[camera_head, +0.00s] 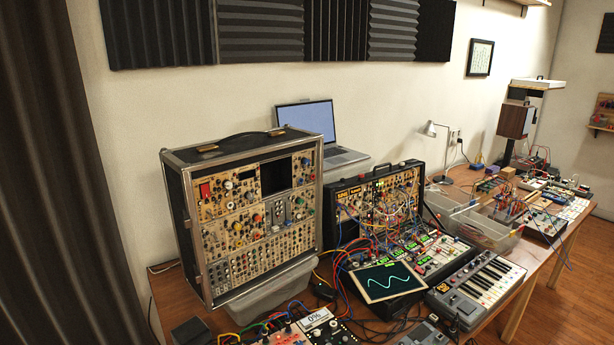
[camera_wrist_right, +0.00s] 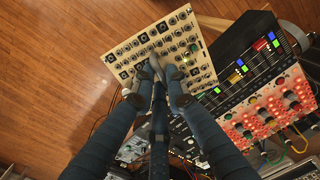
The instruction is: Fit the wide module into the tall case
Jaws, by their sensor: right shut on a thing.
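The tall case (camera_head: 176,200) stands upright at the left of the table in the head view, with rows of beige modules. In the right wrist view my right gripper (camera_wrist_right: 160,74) is shut on a beige module with several dark knobs and jacks (camera_wrist_right: 166,44), which I take for the wide module. Its fingers cover part of the panel's lower edge. Neither gripper nor this module shows in the head view, and the case is not identifiable in the wrist view.
A grey bin (camera_head: 265,292) sits at the case's foot. A second synth case (camera_head: 333,225) with patch cables stands close to its right, behind a small screen (camera_head: 388,281) and a keyboard (camera_head: 475,290). A laptop (camera_head: 306,118) is behind. Red modules (camera_wrist_right: 270,110) show in the wrist view.

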